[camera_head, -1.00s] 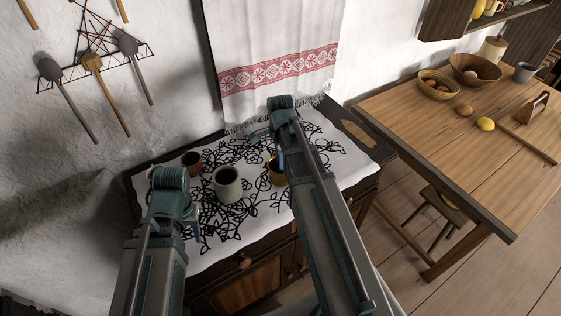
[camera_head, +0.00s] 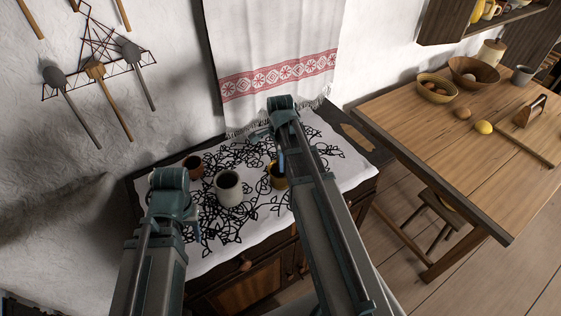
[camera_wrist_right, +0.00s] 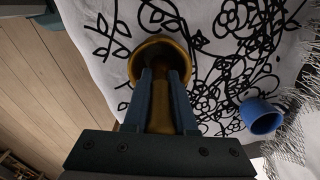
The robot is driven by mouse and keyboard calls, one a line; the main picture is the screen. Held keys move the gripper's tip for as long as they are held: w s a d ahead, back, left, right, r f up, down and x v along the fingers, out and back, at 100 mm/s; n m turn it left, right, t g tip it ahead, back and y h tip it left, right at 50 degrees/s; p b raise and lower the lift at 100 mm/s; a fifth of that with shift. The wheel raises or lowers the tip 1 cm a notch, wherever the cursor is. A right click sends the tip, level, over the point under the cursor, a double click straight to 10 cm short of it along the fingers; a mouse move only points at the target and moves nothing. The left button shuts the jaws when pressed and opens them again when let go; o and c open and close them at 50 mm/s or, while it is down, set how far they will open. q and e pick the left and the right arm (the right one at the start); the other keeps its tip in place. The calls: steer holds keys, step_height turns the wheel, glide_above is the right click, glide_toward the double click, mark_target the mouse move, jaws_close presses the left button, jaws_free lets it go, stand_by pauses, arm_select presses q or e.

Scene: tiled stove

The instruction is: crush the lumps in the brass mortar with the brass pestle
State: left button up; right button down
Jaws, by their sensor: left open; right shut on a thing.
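The brass mortar (camera_head: 277,181) stands on the patterned white cloth, partly hidden by my right arm in the head view. In the right wrist view, the mortar's round rim (camera_wrist_right: 160,42) opens just beyond my fingertips. My right gripper (camera_wrist_right: 160,75) is shut on the brass pestle (camera_wrist_right: 161,115), whose far end reaches into the mortar's dark mouth. I cannot make out the lumps inside. My left gripper (camera_head: 198,232) is open and empty, in front of and to the left of the pale cup, with its fingers only partly visible.
A pale cup (camera_head: 228,187) and a brown cup (camera_head: 194,166) stand left of the mortar. A blue cup (camera_wrist_right: 262,115) is near the cloth fringe in the right wrist view. A wooden table (camera_head: 450,140) with bowls stands to the right.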

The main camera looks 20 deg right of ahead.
steer(key=shift+r+p, duration=3.55)
steer(key=shift+r, duration=0.05)
steer(key=shift+f, duration=0.1)
